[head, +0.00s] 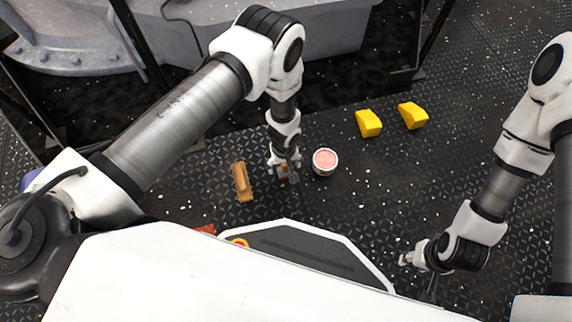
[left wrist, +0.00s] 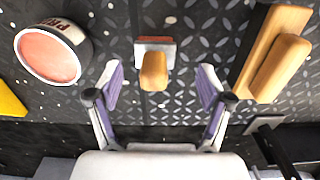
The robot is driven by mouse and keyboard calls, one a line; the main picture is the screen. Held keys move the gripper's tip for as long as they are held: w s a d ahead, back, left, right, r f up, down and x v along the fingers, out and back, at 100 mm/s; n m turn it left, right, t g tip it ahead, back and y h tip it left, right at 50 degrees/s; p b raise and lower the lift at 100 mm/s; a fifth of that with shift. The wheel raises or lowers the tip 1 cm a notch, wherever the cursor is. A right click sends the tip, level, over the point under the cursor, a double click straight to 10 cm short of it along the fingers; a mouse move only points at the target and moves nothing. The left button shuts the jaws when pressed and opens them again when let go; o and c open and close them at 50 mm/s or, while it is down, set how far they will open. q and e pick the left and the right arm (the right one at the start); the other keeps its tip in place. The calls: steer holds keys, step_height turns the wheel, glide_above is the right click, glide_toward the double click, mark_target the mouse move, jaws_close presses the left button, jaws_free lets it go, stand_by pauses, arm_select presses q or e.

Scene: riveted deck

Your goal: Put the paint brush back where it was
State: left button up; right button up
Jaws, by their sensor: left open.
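The paint brush (left wrist: 154,70) has a short wooden handle, a grey-white part and a reddish strip at its far end. In the left wrist view it lies between the spread fingers of my left gripper (left wrist: 160,84), with a gap on both sides. In the head view my left gripper (head: 285,172) is low over the deck and mostly hides the brush. A round white pot of pink paint (head: 325,161) stands just right of it; it also shows in the left wrist view (left wrist: 50,54). My right gripper (head: 418,270) is apart at the lower right, its fingers unclear.
A wooden block with a raised grip (head: 242,182) lies left of my left gripper; it also shows in the left wrist view (left wrist: 272,55). Two yellow wedges (head: 368,123) (head: 412,115) lie at the back right.

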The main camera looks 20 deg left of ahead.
arm_select(q)
steer(key=shift+r, duration=0.75)
steer(key=shift+f, duration=0.1)
arm_select(e)
steer(key=shift+r, duration=0.6)
arm_select(q)
steer(key=s+a+r+m, duration=0.3)
steer(key=s+a+r, duration=0.2)
steer(key=s, duration=0.5)
steer(key=s+a+r+m, duration=0.3)
steer(key=s+a+r, duration=0.3)
steer(key=s, duration=0.4)
steer(key=shift+r, duration=0.8)
steer(key=shift+s+r, duration=0.1)
steer(key=shift+s, duration=0.05)
step_height(320, 180, up, 42)
steer(key=p, duration=4.2)
arm_select(e)
step_height(320, 180, up, 42)
